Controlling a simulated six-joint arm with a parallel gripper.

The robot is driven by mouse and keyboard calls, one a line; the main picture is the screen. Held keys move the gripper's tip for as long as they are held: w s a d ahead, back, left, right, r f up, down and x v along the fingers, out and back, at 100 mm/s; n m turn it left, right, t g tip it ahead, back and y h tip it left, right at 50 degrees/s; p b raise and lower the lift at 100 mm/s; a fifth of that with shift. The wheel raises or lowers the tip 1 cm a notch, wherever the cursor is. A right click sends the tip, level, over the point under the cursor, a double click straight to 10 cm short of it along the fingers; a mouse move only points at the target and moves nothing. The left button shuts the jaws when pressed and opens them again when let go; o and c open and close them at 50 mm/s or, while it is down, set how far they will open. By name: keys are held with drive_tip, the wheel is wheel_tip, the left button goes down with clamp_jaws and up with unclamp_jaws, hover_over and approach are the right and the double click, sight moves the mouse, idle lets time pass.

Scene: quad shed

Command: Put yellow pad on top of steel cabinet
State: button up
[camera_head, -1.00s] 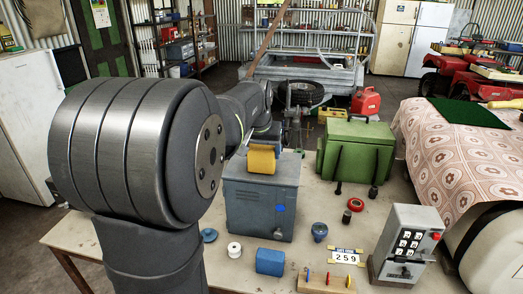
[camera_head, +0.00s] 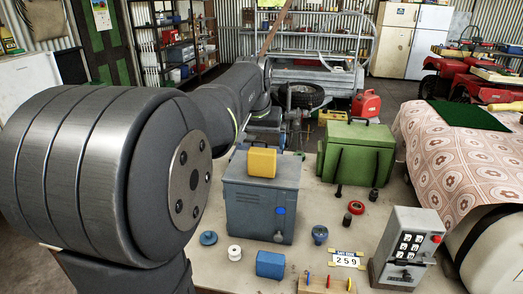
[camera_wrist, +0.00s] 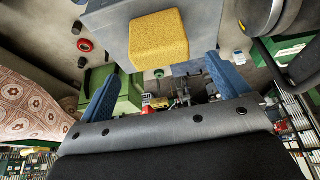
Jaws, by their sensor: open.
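In the wrist view the yellow pad (camera_wrist: 158,41) lies on the grey cabinet top (camera_wrist: 112,25). My gripper (camera_wrist: 160,82) shows there with its two blue fingers apart, one to each side below the pad, with nothing between them. The fingers appear clear of the pad. In the head view the gripper is mostly hidden behind the cabinet and pad.
A green metal box (camera_head: 355,152) stands right of the cabinet. A cloth-covered surface (camera_head: 450,150) lies at the right.

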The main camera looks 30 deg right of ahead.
sight(261, 151)
drive_tip(key=v, duration=0.6)
drive_tip(key=x, duration=1.2)
drive_tip(key=shift+f, duration=0.15)
wheel_tip(261, 151, up, 3)
drive_tip(key=shift+r, duration=0.55)
